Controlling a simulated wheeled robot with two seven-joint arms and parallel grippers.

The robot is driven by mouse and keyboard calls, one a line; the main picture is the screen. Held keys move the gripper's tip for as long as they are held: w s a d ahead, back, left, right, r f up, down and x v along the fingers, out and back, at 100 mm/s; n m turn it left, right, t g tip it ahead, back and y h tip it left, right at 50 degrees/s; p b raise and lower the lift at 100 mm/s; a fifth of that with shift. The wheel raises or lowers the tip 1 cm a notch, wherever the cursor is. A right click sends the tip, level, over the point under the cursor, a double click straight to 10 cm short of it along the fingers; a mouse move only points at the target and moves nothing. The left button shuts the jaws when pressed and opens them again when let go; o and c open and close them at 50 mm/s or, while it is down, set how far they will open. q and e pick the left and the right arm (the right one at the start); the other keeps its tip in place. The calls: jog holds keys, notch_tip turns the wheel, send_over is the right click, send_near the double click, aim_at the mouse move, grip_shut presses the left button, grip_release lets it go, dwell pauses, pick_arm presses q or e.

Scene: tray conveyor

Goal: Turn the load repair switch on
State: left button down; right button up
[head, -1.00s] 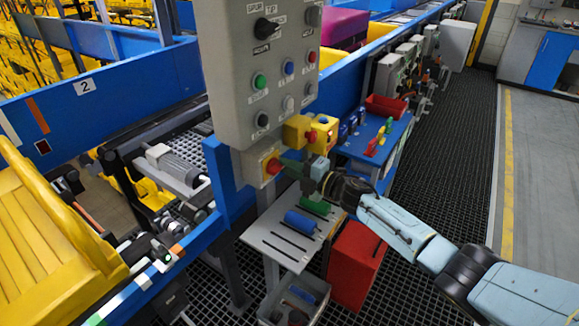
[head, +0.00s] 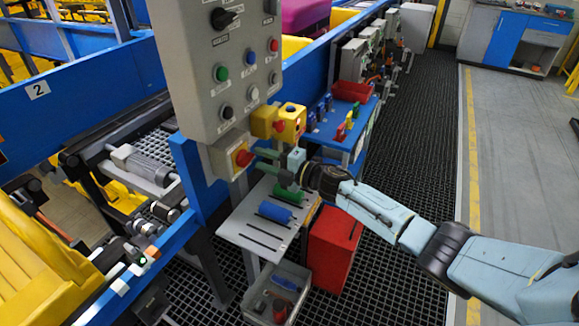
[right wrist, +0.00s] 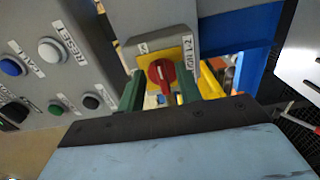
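The switch is a red rotary knob on a yellow plate (head: 242,157), on a small grey box below the big grey control panel. In the right wrist view the red knob (right wrist: 161,74) faces me near the middle, with its bar close to upright in the picture and partly legible labels beside it. My right gripper (head: 261,160) is just right of the knob, pointing at it. Its two green fingers (right wrist: 159,92) are spread, one on each side of the knob, with gaps visible. Contact cannot be seen. My left gripper is out of view.
The grey control panel (head: 215,75) with buttons hangs above the switch. A yellow box with a red button (head: 290,123) sits close to the right. A slotted shelf (head: 238,232) with blue and green cylinders, a red bin (head: 333,248) and a grey crate (head: 262,290) are below.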

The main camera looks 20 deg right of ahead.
jog(key=v, duration=1.1)
jog(key=shift+s+d, duration=0.2)
jog(key=shift+s, duration=0.05)
jog(key=s+d+f+m+g+h, duration=0.1)
jog(key=s+d+f+m+h, duration=0.3)
jog(key=f, duration=0.7)
jog(key=s+a+f+m+g+h+b, duration=0.1)
jog(key=s+f+m+h, duration=0.1)
jog(key=s+f+m, duration=0.65)
jog(key=s+d+f+m+g+h, duration=0.1)
jog(key=s+d+f+m+h, duration=0.2)
jog(key=f, duration=1.1)
jog(key=s+a+f+m+g, duration=0.2)
jog(key=s+f, duration=0.3)
jog(key=s, duration=0.6)
jog(key=s+a+f+m+g+h, duration=0.1)
jog(key=s+a+f+m+g, duration=0.2)
jog(key=s, duration=0.9)
jog(key=s+a+f+m+g+h+b, duration=0.1)
jog(key=s+a+f+g, duration=0.3)
jog(key=s+f, duration=0.5)
jog(key=s+m+g, duration=0.1)
jog(key=s, duration=0.1)
jog(key=shift+s+a, duration=0.15)
jog(key=shift+s, duration=0.25)
jog(key=shift+f+m, duration=0.1)
jog(key=shift+m, duration=0.15)
